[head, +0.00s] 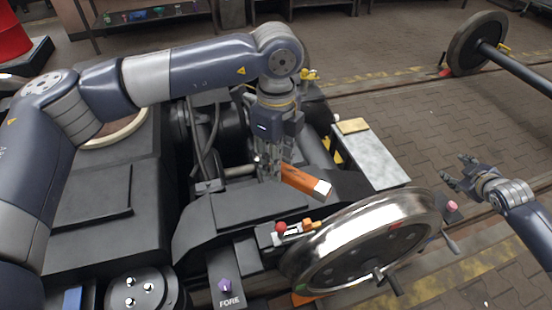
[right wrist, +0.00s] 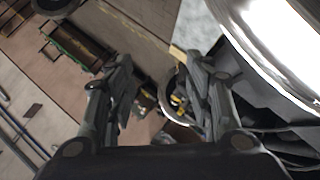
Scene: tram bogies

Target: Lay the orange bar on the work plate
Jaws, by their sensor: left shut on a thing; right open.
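The orange bar (head: 305,182) has a pale end face and is held by my left gripper (head: 272,172), above the dark bogie frame. The gripper is shut on the bar's left end, and the bar points right and slightly down. A pale grey plate (head: 370,158), apparently the work plate, lies to the right of the bar, apart from it. A yellowish block (head: 352,126) sits at its far end. My right gripper (head: 460,176) is open and empty to the right of the plate. Its spread fingers also show in the right wrist view (right wrist: 160,95).
A large shiny wheel (head: 360,240) stands in front of the plate. A small ledge with a red knob (head: 281,227) and small parts lies below the bar. Another wheel (head: 476,42) stands far right. Paved floor (head: 440,125) is clear.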

